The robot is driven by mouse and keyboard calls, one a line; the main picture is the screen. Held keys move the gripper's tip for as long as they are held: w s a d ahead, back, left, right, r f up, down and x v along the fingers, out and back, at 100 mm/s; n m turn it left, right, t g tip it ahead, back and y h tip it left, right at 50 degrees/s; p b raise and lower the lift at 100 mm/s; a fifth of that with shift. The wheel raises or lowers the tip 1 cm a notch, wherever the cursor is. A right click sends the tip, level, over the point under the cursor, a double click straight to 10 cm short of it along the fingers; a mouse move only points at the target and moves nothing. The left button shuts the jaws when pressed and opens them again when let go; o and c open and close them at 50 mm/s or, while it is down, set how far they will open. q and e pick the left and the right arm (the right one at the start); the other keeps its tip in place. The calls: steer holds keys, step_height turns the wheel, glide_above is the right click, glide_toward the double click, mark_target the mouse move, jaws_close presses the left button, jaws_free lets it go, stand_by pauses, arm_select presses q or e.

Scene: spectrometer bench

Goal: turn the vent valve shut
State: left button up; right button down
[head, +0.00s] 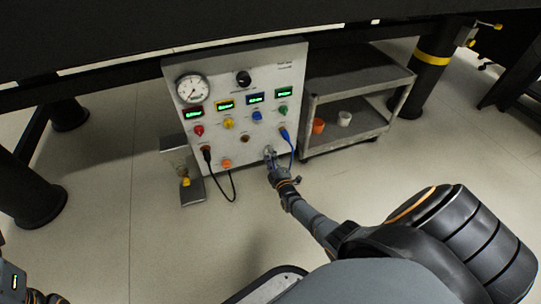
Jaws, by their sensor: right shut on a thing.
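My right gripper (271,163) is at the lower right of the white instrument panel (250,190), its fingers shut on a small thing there. A blue cable (292,157) hangs from a blue plug in the panel and loops down to these fingers, so I take the held thing as its other end; the fingers hide most of it. A yellow-handled valve fitting (481,32) shows at the top right. A small yellow part (186,182) sits on a metal bracket left of the panel. I cannot tell which is the vent valve.
The panel carries a round gauge (192,89), a black knob (243,78) and several green displays. A black cable (233,187) hangs below it. A grey cart (350,135) with an orange cup (318,126) and a white cup (344,118) stands right.

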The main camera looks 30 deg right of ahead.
steer(key=shift+n+p, duration=0.45)
steer(key=shift+n, duration=1.85)
steer(key=shift+f, duration=0.1)
steer(key=c, duration=1)
jaws_free()
steer(key=shift+o, duration=0.2)
steer(key=v, duration=1.2)
steer(key=shift+a, duration=0.1)
